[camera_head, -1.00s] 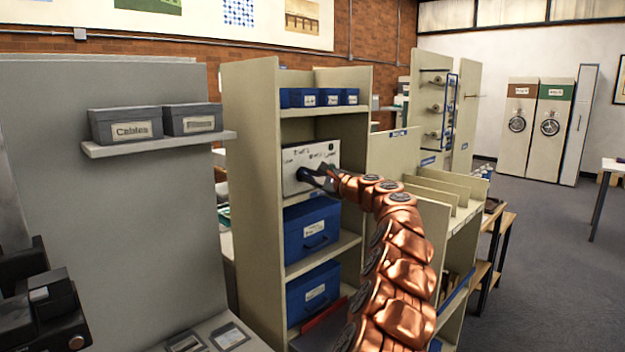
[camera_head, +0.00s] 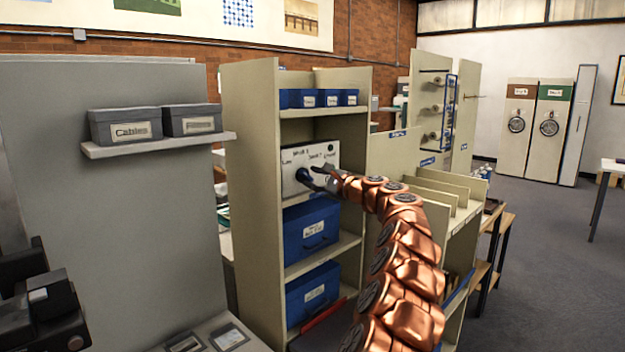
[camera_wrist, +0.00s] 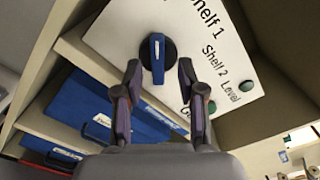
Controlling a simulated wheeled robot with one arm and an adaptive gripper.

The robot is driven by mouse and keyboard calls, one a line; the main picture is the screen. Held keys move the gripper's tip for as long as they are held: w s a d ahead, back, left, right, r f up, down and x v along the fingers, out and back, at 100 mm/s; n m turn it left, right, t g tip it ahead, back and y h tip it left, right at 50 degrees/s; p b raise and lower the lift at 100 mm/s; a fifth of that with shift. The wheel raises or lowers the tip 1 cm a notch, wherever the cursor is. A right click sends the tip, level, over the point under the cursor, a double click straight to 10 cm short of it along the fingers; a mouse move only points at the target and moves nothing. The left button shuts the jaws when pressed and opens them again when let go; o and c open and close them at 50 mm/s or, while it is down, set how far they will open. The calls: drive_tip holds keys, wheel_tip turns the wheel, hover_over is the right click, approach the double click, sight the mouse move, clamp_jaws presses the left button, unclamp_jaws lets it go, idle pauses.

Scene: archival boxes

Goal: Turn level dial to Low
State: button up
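The level dial (camera_wrist: 157,58) is a round black knob with a blue bar grip on a white panel (camera_wrist: 112,38). In the head view the dial (camera_head: 303,175) sits on the front of the white panel (camera_head: 328,155), in the shelf unit. Labels around it include "Shelf 1", "Shelf 2" and "Level"; one at the panel's left seems to read "Low". My gripper (camera_wrist: 160,70) is open, its two fingertips spread on either side of the dial's lower part in the wrist view. I cannot tell whether they touch it. Which label the blue bar points at is unclear.
A blue box (camera_head: 312,228) stands on the shelf below the panel, with another blue box (camera_head: 313,292) lower down. Small blue boxes (camera_head: 318,97) sit above. The shelf's side walls are close on both sides. Two green buttons (camera_wrist: 246,86) are on the panel.

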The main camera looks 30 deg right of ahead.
drive_tip(key=shift+v, duration=0.8)
drive_tip(key=v, duration=0.9)
drive_tip(key=shift+f, duration=0.1)
